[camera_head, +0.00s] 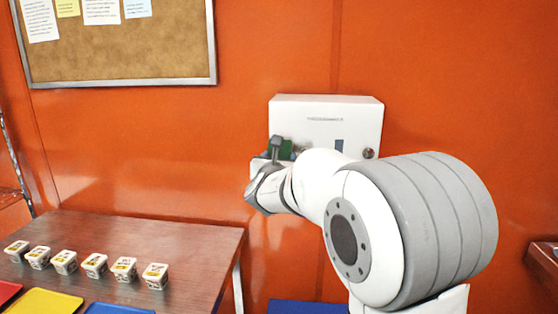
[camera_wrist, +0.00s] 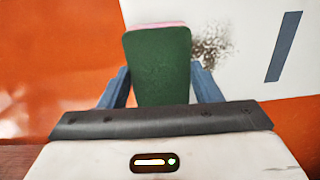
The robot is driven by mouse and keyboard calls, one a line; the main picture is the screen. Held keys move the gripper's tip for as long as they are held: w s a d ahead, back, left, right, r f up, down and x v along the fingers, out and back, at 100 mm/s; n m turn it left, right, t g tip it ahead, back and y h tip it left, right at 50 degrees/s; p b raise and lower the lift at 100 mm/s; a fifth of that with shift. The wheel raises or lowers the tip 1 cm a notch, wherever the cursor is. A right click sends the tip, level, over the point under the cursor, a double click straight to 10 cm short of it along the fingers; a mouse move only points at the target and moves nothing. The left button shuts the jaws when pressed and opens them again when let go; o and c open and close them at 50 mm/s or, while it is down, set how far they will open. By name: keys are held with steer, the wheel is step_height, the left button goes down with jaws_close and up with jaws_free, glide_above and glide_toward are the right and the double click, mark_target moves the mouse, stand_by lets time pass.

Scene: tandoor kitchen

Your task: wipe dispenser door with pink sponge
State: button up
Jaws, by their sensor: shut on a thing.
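The white dispenser (camera_head: 330,108) hangs on the orange wall, partly hidden by my arm. Its white front (camera_wrist: 245,25) fills the upper right of the wrist view. A speckled brown smudge (camera_wrist: 211,48) shows on it, just right of the sponge. My gripper (camera_wrist: 160,78) is shut on the sponge (camera_wrist: 160,65), with one blue-grey finger on each side. The sponge's green face is toward the wrist camera, and a thin pink edge shows at its far end. In the head view the green of the sponge (camera_head: 286,150) shows before the dispenser's lower left. Whether it touches the door is unclear.
A dark wooden table (camera_head: 190,240) stands at the lower left with several small labelled tubs (camera_head: 95,265) and coloured trays (camera_head: 45,303). A cork board (camera_head: 120,50) hangs above.

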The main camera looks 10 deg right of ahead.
steer(key=shift+w+d, duration=0.15)
steer(key=shift+w, duration=0.3)
steer(key=shift+d, duration=0.1)
steer(key=d+b, duration=0.1)
steer(key=s+d+b, duration=0.1)
steer(key=d+b, duration=0.2)
steer(key=b, duration=0.1)
steer(key=shift+s+d+f, duration=0.15)
steer(key=shift+s+f, duration=0.05)
steer(key=shift+s, duration=0.05)
steer(key=shift+s+d+r+b, duration=0.1)
steer(key=shift+s+d+b, duration=0.15)
steer(key=shift+d+b, duration=0.65)
steer(key=shift+s+d+b, duration=0.25)
steer(key=shift+d+b, duration=0.55)
steer(key=shift+b, duration=0.2)
steer(key=shift+s+d+r+b, duration=0.1)
steer(key=shift+s+d+b, duration=0.15)
steer(key=shift+d+b, duration=0.65)
